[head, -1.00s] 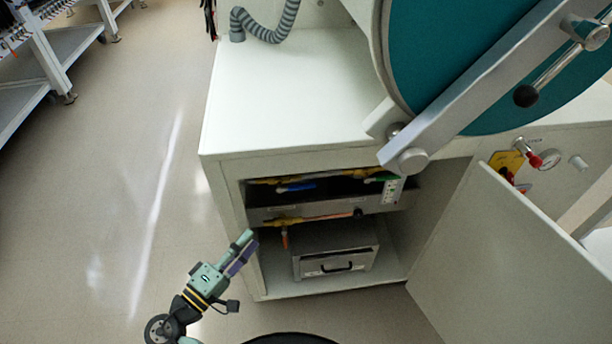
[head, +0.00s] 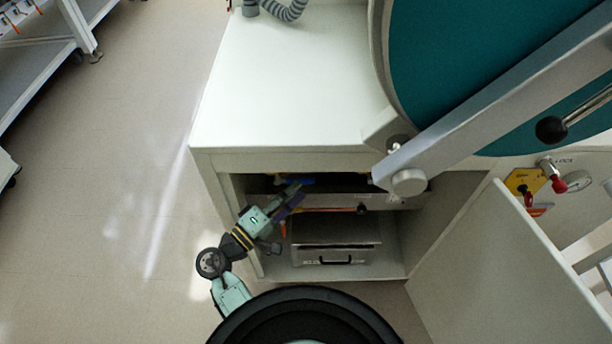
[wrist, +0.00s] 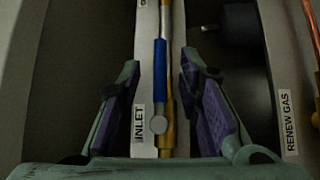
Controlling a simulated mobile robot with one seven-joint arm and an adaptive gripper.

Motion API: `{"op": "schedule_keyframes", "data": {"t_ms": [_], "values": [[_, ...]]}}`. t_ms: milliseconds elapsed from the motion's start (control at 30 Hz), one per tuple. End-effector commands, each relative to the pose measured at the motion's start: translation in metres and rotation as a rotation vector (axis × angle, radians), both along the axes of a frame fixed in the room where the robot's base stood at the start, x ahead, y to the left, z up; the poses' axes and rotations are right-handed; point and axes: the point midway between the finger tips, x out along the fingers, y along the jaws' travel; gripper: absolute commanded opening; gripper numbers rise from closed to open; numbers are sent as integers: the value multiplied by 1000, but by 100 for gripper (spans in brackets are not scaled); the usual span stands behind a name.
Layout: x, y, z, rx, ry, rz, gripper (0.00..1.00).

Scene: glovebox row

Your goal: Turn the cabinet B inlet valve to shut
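The inlet valve's blue handle (wrist: 160,78) lies between my gripper's fingers in the wrist view. It runs along the brass pipe (wrist: 169,110), beside a label reading INLET (wrist: 140,124). In the head view a bit of blue handle (head: 305,181) shows just past my fingers, partly hidden by them. My gripper (head: 295,194) reaches into the upper part of the open cabinet (head: 228,158). Its purple-padded fingers (wrist: 161,85) are spread on both sides of the handle, with gaps visible on each side. I cannot tell how far the handle is in depth.
A RENEW GAS label (wrist: 289,122) and a copper tube (wrist: 311,35) are at the right in the wrist view. A grey drawer box (head: 335,255) sits low in the cabinet. The open door (head: 500,255) stands at right; floor at left is clear.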

Motion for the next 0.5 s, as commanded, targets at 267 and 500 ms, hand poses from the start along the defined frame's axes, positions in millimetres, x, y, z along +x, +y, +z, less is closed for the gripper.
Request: {"op": "schedule_keyframes", "data": {"t_ms": [267,500], "values": [[28,-29,7,1,-1,-1,32],[34,-34,7,1,0,1,32]]}}
